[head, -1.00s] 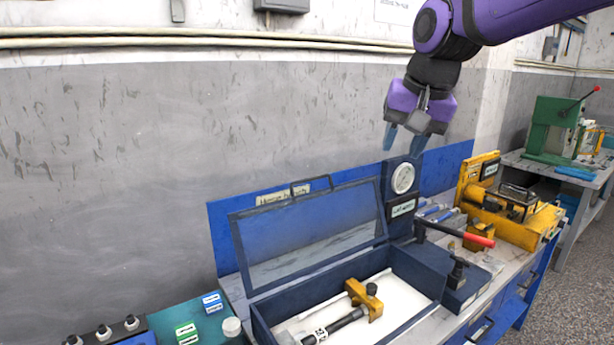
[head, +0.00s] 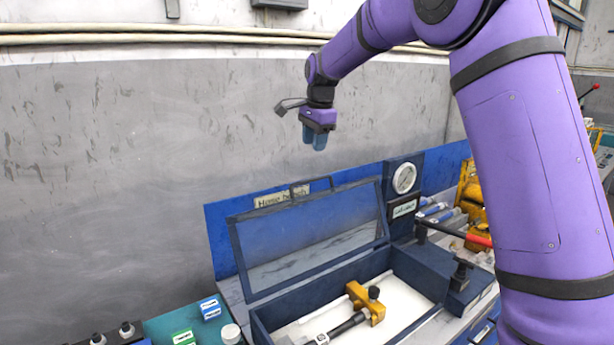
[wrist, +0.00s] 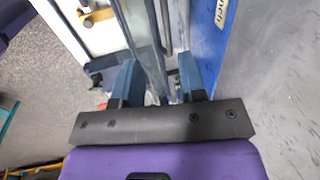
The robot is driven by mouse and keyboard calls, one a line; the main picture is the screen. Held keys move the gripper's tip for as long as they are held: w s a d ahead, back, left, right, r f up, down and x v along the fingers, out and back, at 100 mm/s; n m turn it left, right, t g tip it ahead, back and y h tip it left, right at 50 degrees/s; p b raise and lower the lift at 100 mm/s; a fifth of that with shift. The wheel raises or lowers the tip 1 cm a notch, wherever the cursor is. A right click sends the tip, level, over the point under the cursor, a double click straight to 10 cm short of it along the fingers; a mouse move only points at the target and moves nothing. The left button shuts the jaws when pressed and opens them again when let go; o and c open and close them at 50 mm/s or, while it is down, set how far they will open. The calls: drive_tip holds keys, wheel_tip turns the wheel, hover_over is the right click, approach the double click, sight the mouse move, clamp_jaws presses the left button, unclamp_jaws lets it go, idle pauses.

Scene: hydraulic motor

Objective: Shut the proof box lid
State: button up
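The proof box (head: 262,329) is a dark blue box on the bench with a pale inside. Its lid (head: 310,236), a clear panel in a dark blue frame, stands open and leans back toward the wall. A dark handle (head: 300,188) sits on the lid's top edge. My gripper (head: 315,146) points down above the lid's top edge, apart from it. In the wrist view, my gripper (wrist: 158,62) has its two blue fingers spread, with the lid (wrist: 143,35) seen edge-on below the gap. Nothing is held.
A yellow clamp-like part (head: 368,302) and a black-handled tool (head: 342,328) lie in the box. A pressure gauge (head: 404,178) stands behind its right end. A red-tipped lever (head: 478,241) sticks out at the right. The wall is close behind the lid.

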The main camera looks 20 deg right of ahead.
sight(308, 181)
drive_tip(key=w+f, duration=0.1)
drive_tip(key=f, duration=0.2)
drive_tip(key=w+f, duration=0.1)
drive_tip(key=f, duration=0.3)
drive_tip(key=w+a+f, duration=0.1)
drive_tip(key=f, duration=0.3)
drive_tip(key=shift+f, duration=0.1)
clamp_jaws()
